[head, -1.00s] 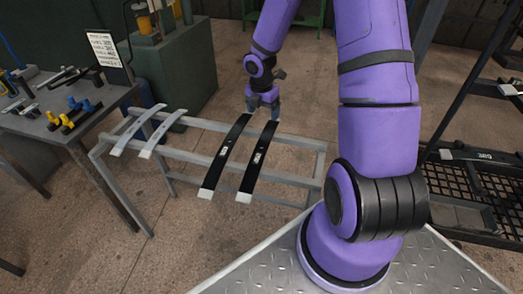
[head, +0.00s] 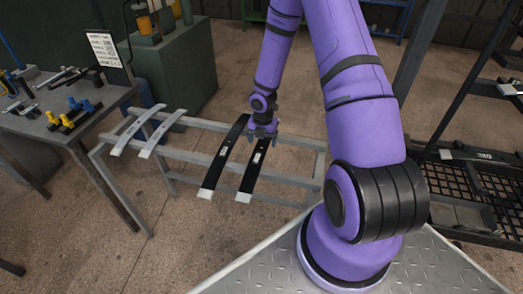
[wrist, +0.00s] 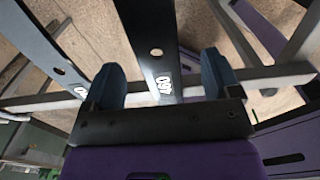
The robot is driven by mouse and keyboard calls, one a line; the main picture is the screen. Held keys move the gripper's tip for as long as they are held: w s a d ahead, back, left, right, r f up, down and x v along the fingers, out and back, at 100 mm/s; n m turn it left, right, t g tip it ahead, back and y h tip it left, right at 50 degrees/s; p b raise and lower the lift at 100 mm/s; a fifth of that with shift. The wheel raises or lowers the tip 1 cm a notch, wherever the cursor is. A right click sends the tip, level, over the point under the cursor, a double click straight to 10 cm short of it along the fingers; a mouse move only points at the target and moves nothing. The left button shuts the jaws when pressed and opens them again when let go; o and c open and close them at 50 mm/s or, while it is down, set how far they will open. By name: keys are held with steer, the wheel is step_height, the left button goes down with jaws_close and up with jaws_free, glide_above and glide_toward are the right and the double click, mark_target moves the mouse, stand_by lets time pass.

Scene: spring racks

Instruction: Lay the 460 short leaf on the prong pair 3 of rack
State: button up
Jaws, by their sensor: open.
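The rack (head: 225,168) is a grey rail frame; its individual prongs are too small to tell. Two black leaves lie side by side across its rails, a left one (head: 222,165) and a right one (head: 253,170). My gripper (head: 262,137) is open at the far part of the right leaf. In the wrist view, that leaf (wrist: 152,35) runs between the two spread fingers of my gripper (wrist: 162,80), with a gap on each side, and bears a white mark that looks like 460. The left leaf (wrist: 45,45) lies outside the fingers.
Two silver leaves (head: 138,132) lie on the rack's left part. A table (head: 60,125) with tools and a sign (head: 103,48) stands at left. A dark rack (head: 470,185) with another marked leaf (head: 480,155) stands at right. The rack's right end is bare.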

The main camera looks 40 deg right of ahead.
mark_target(261, 147)
steer(key=shift+w+a+f, duration=0.1)
steer(key=shift+a+f, duration=0.05)
steer(key=shift+f, duration=2.05)
jaws_close()
